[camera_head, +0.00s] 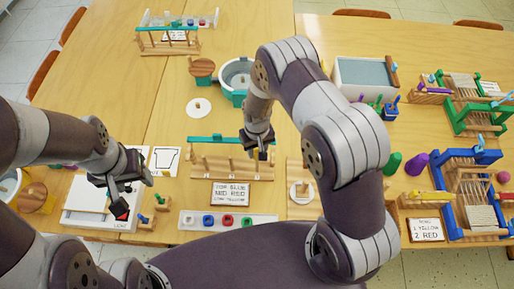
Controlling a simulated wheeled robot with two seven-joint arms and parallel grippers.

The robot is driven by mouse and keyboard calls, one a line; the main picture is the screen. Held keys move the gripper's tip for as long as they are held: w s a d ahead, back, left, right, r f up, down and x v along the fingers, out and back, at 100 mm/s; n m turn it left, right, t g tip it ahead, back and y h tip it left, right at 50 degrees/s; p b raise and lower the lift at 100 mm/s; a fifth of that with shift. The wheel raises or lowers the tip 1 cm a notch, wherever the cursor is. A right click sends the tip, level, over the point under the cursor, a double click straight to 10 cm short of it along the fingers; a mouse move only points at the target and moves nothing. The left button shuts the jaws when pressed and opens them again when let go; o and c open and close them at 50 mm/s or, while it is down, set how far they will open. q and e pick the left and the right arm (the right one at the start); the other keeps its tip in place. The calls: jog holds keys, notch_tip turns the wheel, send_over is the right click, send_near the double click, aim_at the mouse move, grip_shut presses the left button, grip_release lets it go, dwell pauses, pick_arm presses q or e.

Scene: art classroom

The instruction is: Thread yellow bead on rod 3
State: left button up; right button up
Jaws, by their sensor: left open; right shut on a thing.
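The wooden rod rack (205,173) with a teal top bar stands at front centre, with several upright pegs. A card (230,193) reading top blue, mid red, low yellow stands before it. My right gripper (260,155) is shut just above the right part of the rack; a small yellowish bit shows at its tips, likely the yellow bead, mostly hidden by the fingers. I cannot tell whether it touches a rod. A white bead tray (262,219) in front holds blue, red and green beads. My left gripper (122,203) is open, over the white light box at the left.
The white light box (85,215) and a small wooden stand (146,220) lie near my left gripper. A teal-handled pot (237,75) stands behind the rack. A wooden board with a white disc (301,192) is right of the rack. Blue and green frames (480,155) crowd the right.

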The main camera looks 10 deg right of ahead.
jog(key=shift+f, duration=0.1)
jog(key=shift+f, duration=0.15)
dwell(0.3)
jog(key=shift+f+b, duration=0.3)
jog(key=shift+b, duration=0.15)
jog(key=shift+f, duration=0.1)
dwell(0.6)
jog(key=shift+f+b, duration=0.5)
jog(key=shift+f, duration=0.25)
dwell(0.5)
jog(key=shift+f+b, duration=0.2)
jog(key=shift+b, duration=0.2)
